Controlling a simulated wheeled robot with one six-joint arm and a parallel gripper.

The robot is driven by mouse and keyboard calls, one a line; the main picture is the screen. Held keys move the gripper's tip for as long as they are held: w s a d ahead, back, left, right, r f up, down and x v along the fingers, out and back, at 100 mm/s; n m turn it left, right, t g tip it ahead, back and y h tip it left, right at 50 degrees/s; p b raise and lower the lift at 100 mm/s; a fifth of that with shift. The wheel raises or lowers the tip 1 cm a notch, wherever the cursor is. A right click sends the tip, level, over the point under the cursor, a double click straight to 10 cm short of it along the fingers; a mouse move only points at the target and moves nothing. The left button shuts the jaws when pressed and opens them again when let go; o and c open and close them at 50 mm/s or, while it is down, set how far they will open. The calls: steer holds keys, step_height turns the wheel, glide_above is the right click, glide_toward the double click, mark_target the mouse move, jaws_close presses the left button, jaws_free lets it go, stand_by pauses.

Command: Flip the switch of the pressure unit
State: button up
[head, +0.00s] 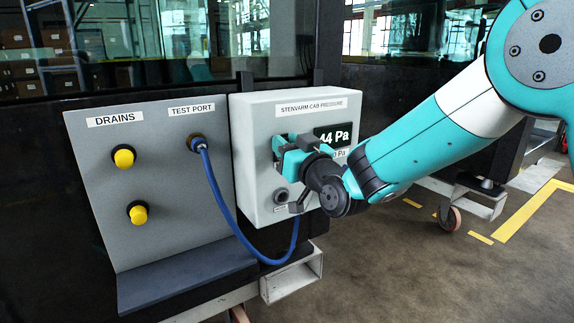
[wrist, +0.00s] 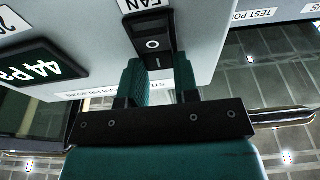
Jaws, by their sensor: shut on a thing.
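The pressure unit (head: 255,185) is a light grey box labelled "STENVARM CAB PRESSURE", with a dark display (head: 334,134) reading 44 Pa. Its black switch (wrist: 152,42), marked with a white circle and labelled "FAN", shows in the wrist view, which is turned upside down. My gripper (head: 283,148) is at the unit's front face, left of the display, and hides the switch in the head view. In the wrist view its green fingers (wrist: 162,75) stand on either side of the switch, shut on it. The rocker's exact tilt is hard to tell.
A grey panel (head: 160,215) left of the unit carries two yellow drain knobs (head: 124,157) and a test port (head: 197,142). A blue hose (head: 232,228) loops from the port to the unit's underside. A dark shelf (head: 185,275) juts out below the panel.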

steer(key=t+b, duration=0.1)
steer(key=b, duration=0.3)
steer(key=t+y+b, duration=0.1)
steer(key=b, duration=0.4)
steer(key=shift+s+f+y, duration=0.1)
steer(key=shift+f+y, duration=0.2)
steer(key=shift+f, duration=0.1)
steer(key=shift+r, duration=0.1)
steer(key=o, duration=0.9)
steer(key=shift+s+d, duration=0.1)
steer(key=shift+f+b+v, duration=0.2)
steer(key=shift+b+v, duration=5.75)
steer(key=shift+v, duration=2.7)
